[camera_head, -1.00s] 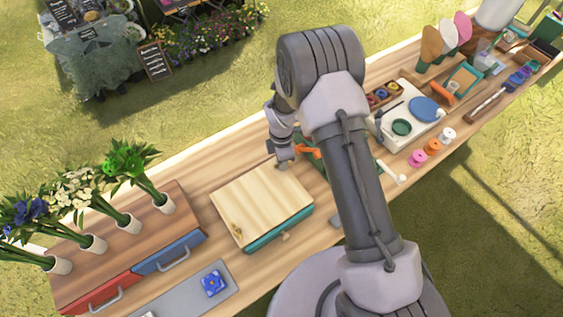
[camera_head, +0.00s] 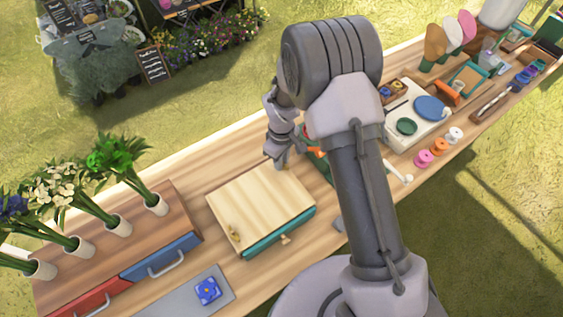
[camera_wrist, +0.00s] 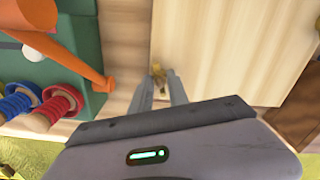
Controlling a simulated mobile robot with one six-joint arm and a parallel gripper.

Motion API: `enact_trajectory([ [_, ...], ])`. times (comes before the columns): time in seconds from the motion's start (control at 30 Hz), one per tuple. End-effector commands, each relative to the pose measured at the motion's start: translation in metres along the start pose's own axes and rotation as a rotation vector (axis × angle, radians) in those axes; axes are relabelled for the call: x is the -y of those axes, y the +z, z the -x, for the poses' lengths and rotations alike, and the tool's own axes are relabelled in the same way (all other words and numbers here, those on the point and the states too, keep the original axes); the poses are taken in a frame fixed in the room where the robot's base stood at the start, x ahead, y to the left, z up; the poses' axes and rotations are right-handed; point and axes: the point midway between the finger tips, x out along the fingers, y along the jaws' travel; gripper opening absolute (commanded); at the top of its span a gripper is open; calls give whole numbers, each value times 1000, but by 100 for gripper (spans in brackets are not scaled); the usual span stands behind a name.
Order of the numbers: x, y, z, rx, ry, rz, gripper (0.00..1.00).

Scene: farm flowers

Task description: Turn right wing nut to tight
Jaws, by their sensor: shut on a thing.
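The light wooden press board (camera_head: 262,203) lies on a teal base on the workbench. A brass wing nut (camera_head: 235,231) sits at its near left corner. My gripper (camera_head: 281,164) points down at the board's far right corner. In the wrist view, my gripper (camera_wrist: 159,84) has its two fingers on either side of the brass right wing nut (camera_wrist: 159,76), near the edge of the board (camera_wrist: 230,45). The fingers are shut on it. In the head view my gripper hides this nut.
A green box with an orange handle (camera_wrist: 92,72) and red and blue spools (camera_wrist: 62,101) stands close left of my gripper in the wrist view. A wooden drawer box (camera_head: 110,240) and flower vases stand left of the press. Bare bench lies behind the press.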

Motion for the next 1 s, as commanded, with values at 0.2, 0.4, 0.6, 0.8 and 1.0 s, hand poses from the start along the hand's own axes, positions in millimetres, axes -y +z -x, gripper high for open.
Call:
enact_trajectory([
  [0.2, 0, 0, -2, -1, 1, -200, 0],
  [0.4, 0, 0, -2, -1, 0, -391, 0],
  [0.6, 0, -1, -2, -2, 1, -581, 0],
  [0.8, 0, -1, -2, -2, 0, -771, 0],
  [1.0, 0, -1, -2, -2, 0, -960, 0],
])
